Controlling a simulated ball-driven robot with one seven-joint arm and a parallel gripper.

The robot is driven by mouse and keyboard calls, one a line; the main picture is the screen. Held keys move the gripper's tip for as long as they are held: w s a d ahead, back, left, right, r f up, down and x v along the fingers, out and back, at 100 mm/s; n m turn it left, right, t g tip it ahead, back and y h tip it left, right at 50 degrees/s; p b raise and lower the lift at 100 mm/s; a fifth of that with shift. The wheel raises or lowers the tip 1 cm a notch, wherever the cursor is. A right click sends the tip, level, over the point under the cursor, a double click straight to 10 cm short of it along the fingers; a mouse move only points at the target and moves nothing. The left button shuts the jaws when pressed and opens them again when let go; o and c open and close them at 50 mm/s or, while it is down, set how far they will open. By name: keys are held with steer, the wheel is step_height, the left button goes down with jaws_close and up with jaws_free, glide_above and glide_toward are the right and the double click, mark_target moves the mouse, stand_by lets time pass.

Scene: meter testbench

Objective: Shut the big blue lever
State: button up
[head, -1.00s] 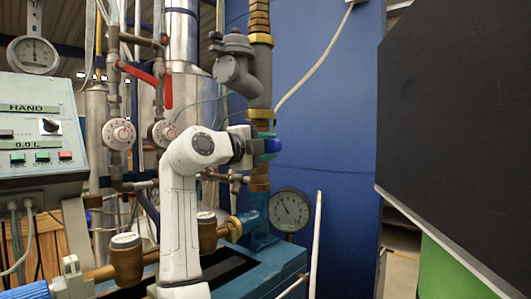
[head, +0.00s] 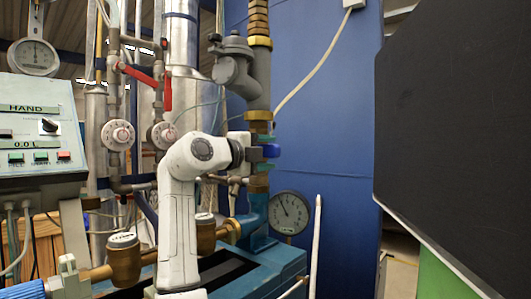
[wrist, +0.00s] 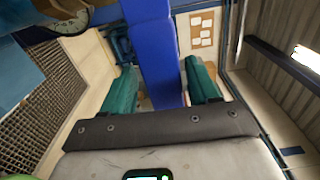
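The big blue lever (wrist: 154,58) runs down the middle of the wrist view, its near end between the two teal fingers of my gripper (wrist: 162,82). The fingers stand apart on either side of it, and a gap shows at each side. In the head view, only a small blue piece of the lever (head: 271,151) shows on the vertical pipe, just past the end of my white arm.
A round gauge (head: 289,213) stands below and right of the lever. Red-handled valves and dials (head: 119,135) are left, beside a control box (head: 42,130). A large black panel (head: 460,130) fills the right. The blue wall (head: 325,120) behind is mostly bare.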

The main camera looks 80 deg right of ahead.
steer(key=v, duration=1)
steer(key=shift+w+a+p, duration=0.2)
steer(key=shift+a+p, duration=0.1)
steer(key=shift+a, duration=0.05)
stand_by(0.3)
